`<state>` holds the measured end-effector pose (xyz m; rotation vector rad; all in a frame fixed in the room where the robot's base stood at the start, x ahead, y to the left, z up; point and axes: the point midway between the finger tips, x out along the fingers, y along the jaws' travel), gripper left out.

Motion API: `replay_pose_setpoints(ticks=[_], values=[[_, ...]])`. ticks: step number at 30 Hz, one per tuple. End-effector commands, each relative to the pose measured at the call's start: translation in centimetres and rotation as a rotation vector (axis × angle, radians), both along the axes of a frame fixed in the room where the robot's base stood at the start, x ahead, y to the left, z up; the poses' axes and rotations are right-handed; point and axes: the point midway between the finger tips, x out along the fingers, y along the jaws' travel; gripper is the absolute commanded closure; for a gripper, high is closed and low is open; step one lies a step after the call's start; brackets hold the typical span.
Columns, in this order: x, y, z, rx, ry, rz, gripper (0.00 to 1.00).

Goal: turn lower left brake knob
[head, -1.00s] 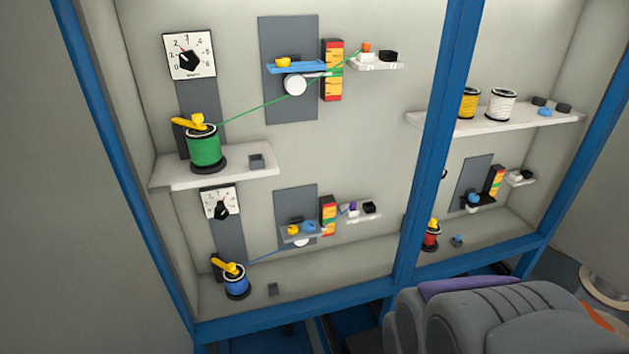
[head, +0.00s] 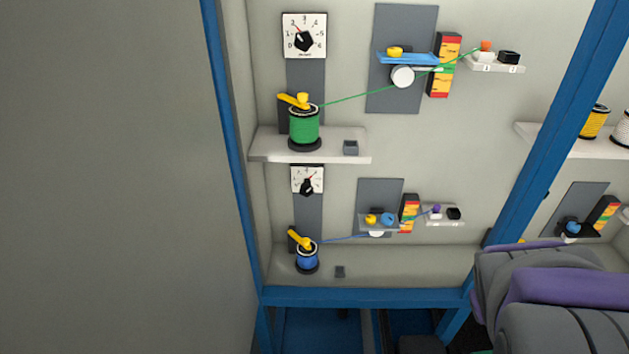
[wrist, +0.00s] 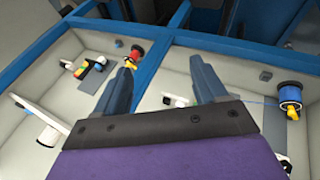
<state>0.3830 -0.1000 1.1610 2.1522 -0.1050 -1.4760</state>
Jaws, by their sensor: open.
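In the head view, the lower left dial (head: 306,178) is a small white plate with a black knob (head: 308,187) at its middle; its markings are too small to read. Below it stands a blue spool (head: 307,257) with a yellow handle (head: 300,240). My gripper (wrist: 165,56) shows in the wrist view with its two dark fingers apart and nothing between them. The blue spool also shows at the right of the wrist view (wrist: 290,96), away from the fingers.
Above the lower dial, a white shelf (head: 265,143) holds a green spool (head: 304,125), under a larger dial (head: 304,36). A small grey block (head: 340,271) lies right of the blue spool. Blue frame posts (head: 228,140) bound the bay. A red spool (wrist: 137,54) is in the neighbouring bay.

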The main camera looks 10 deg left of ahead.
Motion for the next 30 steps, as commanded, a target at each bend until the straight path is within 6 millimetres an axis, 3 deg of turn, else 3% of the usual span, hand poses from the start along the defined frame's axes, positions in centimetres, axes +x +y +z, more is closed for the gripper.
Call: replay_pose_setpoints(ticks=[1, 4, 8, 11, 16, 19, 22, 27, 30], values=[[2.6, -0.8, 1.0, -0.068, -0.046, 0.066, 0.29], [7.8, -1.5, 2.9, -0.205, -0.14, 0.222, 0.29], [14.0, -0.5, 5.0, -0.374, -0.243, 0.453, 0.29], [18.2, 1.6, 6.0, -0.493, -0.313, 0.648, 0.29], [23.6, 7.6, 6.3, -0.655, -0.434, 1.007, 0.29], [25.4, 12.1, 5.4, -0.72, -0.511, 1.229, 0.29], [26.0, 17.0, 3.8, -0.756, -0.597, 1.45, 0.29], [24.4, 24.5, 0.7, -0.748, -0.762, 1.772, 0.29], [22.9, 27.3, -0.7, -0.72, -0.845, 1.896, 0.29]])
